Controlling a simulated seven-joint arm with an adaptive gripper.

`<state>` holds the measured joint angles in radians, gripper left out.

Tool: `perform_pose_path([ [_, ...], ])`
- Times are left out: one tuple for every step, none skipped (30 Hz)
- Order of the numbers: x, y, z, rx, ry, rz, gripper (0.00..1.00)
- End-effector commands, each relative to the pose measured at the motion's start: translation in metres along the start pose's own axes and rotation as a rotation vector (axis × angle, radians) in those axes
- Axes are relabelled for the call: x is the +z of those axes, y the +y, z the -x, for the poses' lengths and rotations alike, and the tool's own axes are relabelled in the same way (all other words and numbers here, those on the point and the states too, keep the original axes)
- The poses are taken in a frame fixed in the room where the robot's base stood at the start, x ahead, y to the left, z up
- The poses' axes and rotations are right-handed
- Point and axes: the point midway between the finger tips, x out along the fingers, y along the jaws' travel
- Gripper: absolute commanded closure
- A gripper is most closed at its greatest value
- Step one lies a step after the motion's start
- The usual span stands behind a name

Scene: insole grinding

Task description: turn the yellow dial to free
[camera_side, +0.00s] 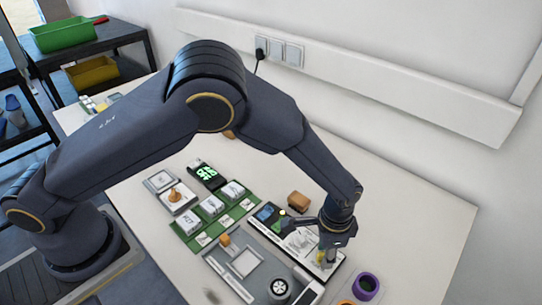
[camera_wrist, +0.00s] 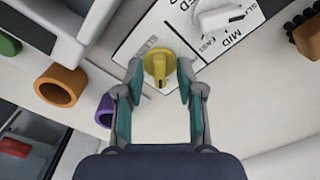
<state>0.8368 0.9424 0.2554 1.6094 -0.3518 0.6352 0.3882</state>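The yellow dial (camera_wrist: 157,66) sits on a white printed panel (camera_wrist: 133,43) in the wrist view. Its raised grip points toward the bottom of that view. My gripper (camera_wrist: 159,74) is open, with one fingertip on each side of the dial and a small gap visible to each. In the side view, my gripper (camera_side: 326,247) points down over the right end of the panel, and the yellow dial (camera_side: 321,257) shows partly below it. Print beside the dial is partly hidden; "MID" and "FAST" read farther right. The word for free is not legible.
An orange ring (camera_wrist: 61,86) and a purple ring (camera_wrist: 105,111) lie left of my gripper in the wrist view. A white switch part (camera_wrist: 219,17) is on the panel. A grey machine (camera_side: 246,267) stands left of the panel in the side view.

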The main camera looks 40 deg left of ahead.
Motion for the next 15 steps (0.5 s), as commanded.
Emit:
perform_pose_path([
  [0.0000,0.0000,0.0002,0.000,0.000,0.000,0.66],
  [0.0000,0.0000,0.0002,0.000,0.000,0.000,0.69],
  [0.0000,0.0000,0.0003,0.000,0.000,0.000,0.73],
  [0.0000,0.0000,0.0003,0.000,0.000,0.000,0.76],
  [0.0000,0.0000,0.0003,0.000,0.000,0.000,0.79],
  [0.0000,0.0000,0.0004,0.000,0.000,0.000,0.83],
  [0.0000,0.0000,0.0004,0.000,0.000,0.000,0.86],
  [0.0000,0.0000,0.0004,0.000,0.000,0.000,0.90],
  [0.0001,0.0000,0.0004,0.000,0.000,0.000,0.94],
  [0.0000,0.0000,0.0004,0.000,0.000,0.000,0.97],
  [0.0000,0.0000,0.0005,0.000,0.000,0.000,1.00],
  [0.0001,0.0000,0.0005,0.000,0.000,0.000,1.00],
  [0.0001,0.0000,0.0005,0.000,0.000,0.000,1.00],
  [0.0001,0.0000,0.0005,0.000,0.000,0.000,1.00],
  [0.0001,0.0000,0.0005,0.000,0.000,0.000,1.00],
])
